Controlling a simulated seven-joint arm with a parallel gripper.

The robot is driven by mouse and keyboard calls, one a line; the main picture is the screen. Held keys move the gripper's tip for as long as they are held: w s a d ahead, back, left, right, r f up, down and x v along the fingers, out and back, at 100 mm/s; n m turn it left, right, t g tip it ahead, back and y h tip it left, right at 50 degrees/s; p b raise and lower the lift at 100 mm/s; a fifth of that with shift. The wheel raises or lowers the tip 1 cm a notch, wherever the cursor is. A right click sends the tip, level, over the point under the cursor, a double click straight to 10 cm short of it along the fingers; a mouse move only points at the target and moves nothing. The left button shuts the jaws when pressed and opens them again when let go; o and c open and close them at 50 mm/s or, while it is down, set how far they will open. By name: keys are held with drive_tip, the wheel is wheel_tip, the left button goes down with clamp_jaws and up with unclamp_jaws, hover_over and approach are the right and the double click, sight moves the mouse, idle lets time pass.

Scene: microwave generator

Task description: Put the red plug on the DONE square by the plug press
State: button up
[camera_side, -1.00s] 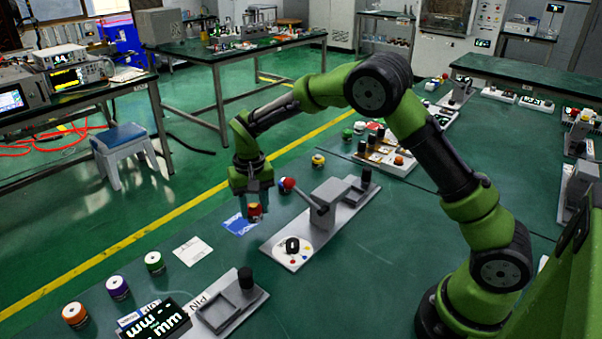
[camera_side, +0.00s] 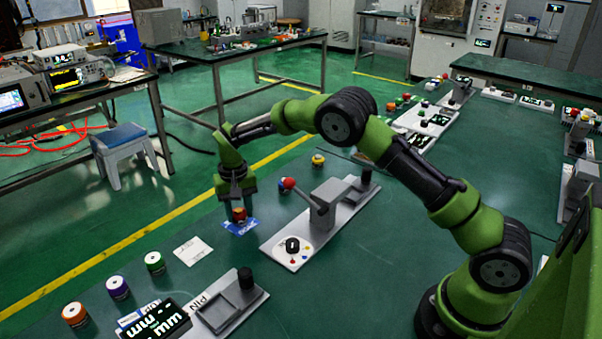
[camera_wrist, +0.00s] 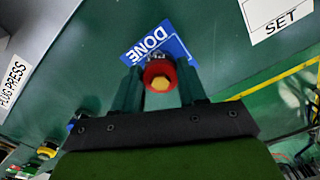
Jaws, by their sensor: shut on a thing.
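The red plug (camera_side: 239,214) is between the fingers of my gripper (camera_side: 238,207), which is shut on it. In the wrist view the red plug (camera_wrist: 160,76) shows a yellow hexagonal centre between the two fingertips of my gripper (camera_wrist: 160,88). The blue DONE square (camera_side: 241,227) lies on the bench under the plug; it also shows in the wrist view (camera_wrist: 178,48), partly covered by plug and fingers. I cannot tell whether the plug touches the square.
A white SET card (camera_side: 193,250) lies left of the DONE square. A yellow plug (camera_side: 318,160) stands behind the press. Green (camera_side: 155,262), purple (camera_side: 118,287) and orange (camera_side: 74,314) plugs stand at front left, near the PIN station (camera_side: 228,305).

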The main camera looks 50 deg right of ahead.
sight(239, 210)
drive_tip(key=o, duration=1.2)
drive_tip(key=shift+f, duration=0.15)
drive_tip(key=shift+o, duration=0.2)
drive_tip(key=s+d+r+t, duration=0.1)
drive_tip(key=s+r, duration=0.1)
drive_tip(key=r, duration=0.7)
drive_tip(key=s+r, duration=0.2)
drive_tip(key=r, duration=0.8)
drive_tip(key=s+d+r+t+y, duration=0.1)
drive_tip(key=s+r+t+y, duration=0.1)
drive_tip(key=s+r, duration=0.55)
drive_tip(key=s+f+t, duration=0.2)
drive_tip(key=s, duration=0.8)
drive_tip(key=s+f+n+t, duration=0.1)
drive_tip(key=s+t, duration=0.1)
drive_tip(key=s, duration=0.7)
drive_tip(key=shift+s+f, duration=0.35)
drive_tip(key=shift+s, duration=0.05)
